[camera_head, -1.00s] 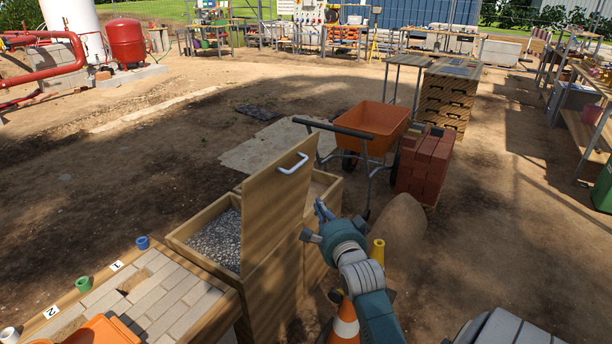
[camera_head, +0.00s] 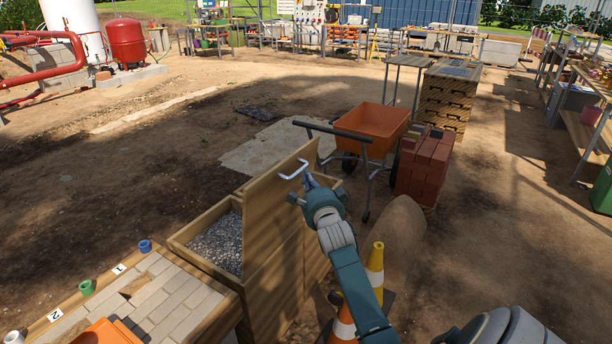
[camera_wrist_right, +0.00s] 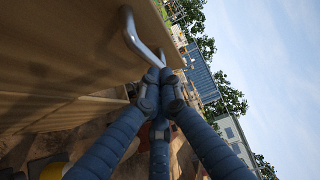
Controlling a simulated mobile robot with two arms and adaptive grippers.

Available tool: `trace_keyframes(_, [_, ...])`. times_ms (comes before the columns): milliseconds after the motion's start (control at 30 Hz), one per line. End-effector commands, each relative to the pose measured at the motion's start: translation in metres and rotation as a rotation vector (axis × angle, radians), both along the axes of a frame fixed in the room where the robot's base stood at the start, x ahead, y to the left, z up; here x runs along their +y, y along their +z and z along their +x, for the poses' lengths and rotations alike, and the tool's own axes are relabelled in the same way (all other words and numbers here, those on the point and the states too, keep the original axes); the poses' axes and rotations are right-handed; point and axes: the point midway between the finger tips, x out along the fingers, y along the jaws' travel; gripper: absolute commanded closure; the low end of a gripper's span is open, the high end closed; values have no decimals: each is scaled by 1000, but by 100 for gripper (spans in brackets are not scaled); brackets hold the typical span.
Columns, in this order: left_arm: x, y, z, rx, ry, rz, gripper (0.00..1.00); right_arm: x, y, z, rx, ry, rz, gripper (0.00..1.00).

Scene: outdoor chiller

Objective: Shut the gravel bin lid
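The gravel bin (camera_head: 190,262) is a wooden box with grey gravel (camera_head: 217,245) in its left compartment. Its wooden lid (camera_head: 275,215) stands raised and steep, with a metal handle (camera_head: 293,170) near the top edge. My right gripper (camera_head: 307,181) is on the right side of the lid, its fingertips close by the handle. In the right wrist view the fingers (camera_wrist_right: 160,76) are drawn together at the lower end of the handle (camera_wrist_right: 143,43); no gap shows between the tips, and a firm hold cannot be made out. My left gripper is out of view.
An orange wheelbarrow (camera_head: 375,122) and a brick stack (camera_head: 424,165) stand behind my right arm. A traffic cone (camera_head: 374,268) is beside my forearm. A paver-topped table (camera_head: 160,305) adjoins the bin at front left. Open ground lies left of the bin.

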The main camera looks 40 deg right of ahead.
Motion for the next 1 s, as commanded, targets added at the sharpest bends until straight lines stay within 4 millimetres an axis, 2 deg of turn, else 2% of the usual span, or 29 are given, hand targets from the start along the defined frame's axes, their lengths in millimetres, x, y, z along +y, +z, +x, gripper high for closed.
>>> trace_keyframes(133, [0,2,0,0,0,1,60,3,0,7,0,1,-1,100])
trace_keyframes(467, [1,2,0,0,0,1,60,3,0,8,0,1,-1,100])
trace_keyframes(567, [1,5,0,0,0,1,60,4,4,15,11,-2,-3,100])
trace_keyframes(767, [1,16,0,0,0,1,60,15,18,57,104,-6,-25,100])
trace_keyframes(1000, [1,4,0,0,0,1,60,30,21,111,233,-4,-62,100])
